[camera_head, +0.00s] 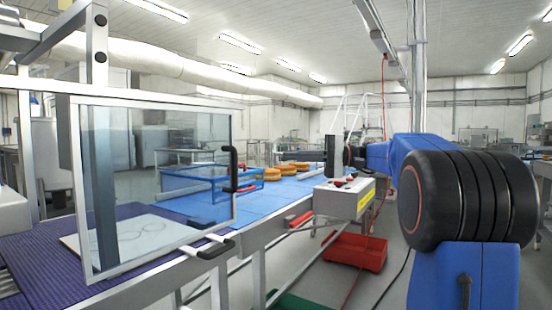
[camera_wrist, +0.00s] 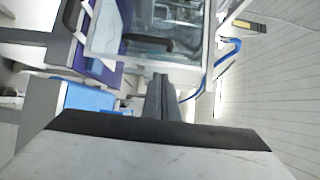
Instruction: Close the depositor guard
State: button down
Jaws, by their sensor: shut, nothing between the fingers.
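The depositor guard (camera_head: 165,150) is a clear panel in a pale metal frame, upright at the left of the head view, beside the machine's metal posts. How far it is swung open is hard to tell. Its black handle (camera_head: 233,168) is on the panel's right edge. My gripper (camera_head: 282,155) is shut and empty, pointing left from the blue arm. In the picture it is right of the handle, with a visible gap. In the wrist view my closed fingers (camera_wrist: 163,92) point up towards a framed clear panel (camera_wrist: 150,65), seen turned and blurred.
The purple belt (camera_head: 30,260) holds a white sheet (camera_head: 150,236) with round outlines. A blue wire basket (camera_head: 205,180) and orange rounds (camera_head: 300,170) stand on the blue belt (camera_head: 280,193). A control box (camera_head: 342,200) is below my gripper. A red crate (camera_head: 355,252) is on the floor.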

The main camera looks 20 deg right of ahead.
jog(key=s+a+x, duration=0.1)
jog(key=s+x, duration=0.1)
jog(key=x, duration=1)
jog(key=shift+s+a, duration=0.2)
jog(key=shift+a, duration=0.1)
jog(key=shift+f, duration=0.1)
jog(key=shift+s+a, duration=0.1)
